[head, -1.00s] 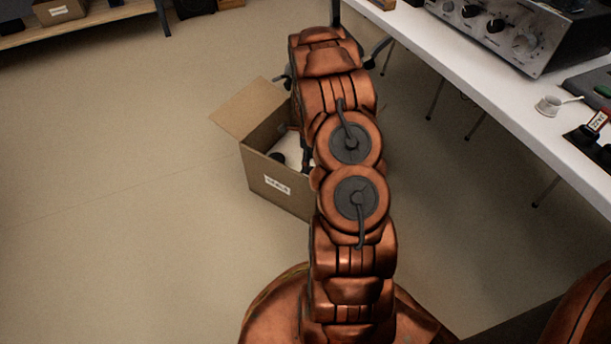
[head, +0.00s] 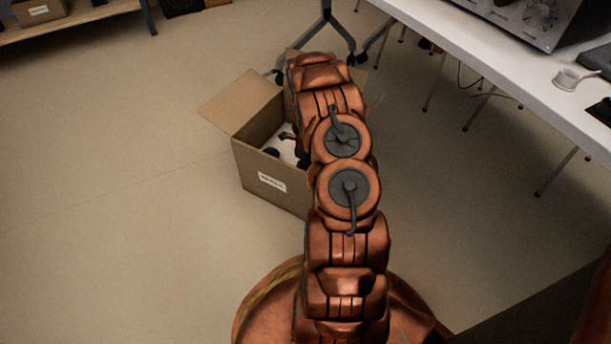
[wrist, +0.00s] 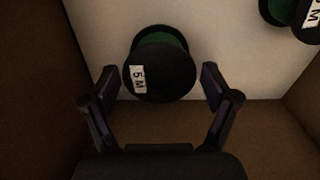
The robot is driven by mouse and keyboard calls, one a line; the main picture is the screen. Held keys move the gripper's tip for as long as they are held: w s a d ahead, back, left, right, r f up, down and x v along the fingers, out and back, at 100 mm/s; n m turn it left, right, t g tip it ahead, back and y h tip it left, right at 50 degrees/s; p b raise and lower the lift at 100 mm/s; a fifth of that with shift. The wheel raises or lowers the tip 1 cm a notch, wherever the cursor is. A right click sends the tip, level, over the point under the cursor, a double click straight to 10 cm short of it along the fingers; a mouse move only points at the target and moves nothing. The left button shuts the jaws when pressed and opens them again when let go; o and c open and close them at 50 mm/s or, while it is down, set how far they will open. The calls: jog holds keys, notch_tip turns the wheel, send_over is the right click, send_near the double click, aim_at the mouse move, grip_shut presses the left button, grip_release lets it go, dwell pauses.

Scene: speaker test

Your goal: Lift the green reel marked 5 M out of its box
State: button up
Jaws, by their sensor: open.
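The green reel marked 5 M (wrist: 162,72) stands on the pale floor of the box in the wrist view. It has a black top flange with a white label and a green middle. My gripper (wrist: 160,84) is open, with one finger on each side of the reel's near part and gaps visible between. The box (wrist: 40,90) is open cardboard, and its brown walls surround the view. In the head view the box (head: 245,178) stands on the floor with a flap folded out left.
A second green reel (wrist: 292,18) with a black flange is at the top right of the wrist view, its label partly cut off. A white table (head: 480,70) with equipment stands to the right of the box. The floor to the left is clear.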

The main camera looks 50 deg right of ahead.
jog(key=shift+a+f, duration=0.1)
jog(key=shift+f, duration=0.85)
jog(key=shift+c, duration=0.4)
jog(key=c, duration=0.9)
jog(key=shift+r, duration=0.15)
notch_tip(320, 180, up, 10)
jog(key=p, duration=0.3)
jog(key=shift+p, duration=0.35)
notch_tip(320, 180, up, 14)
jog(key=p, duration=1.9)
jog(key=shift+f, duration=0.25)
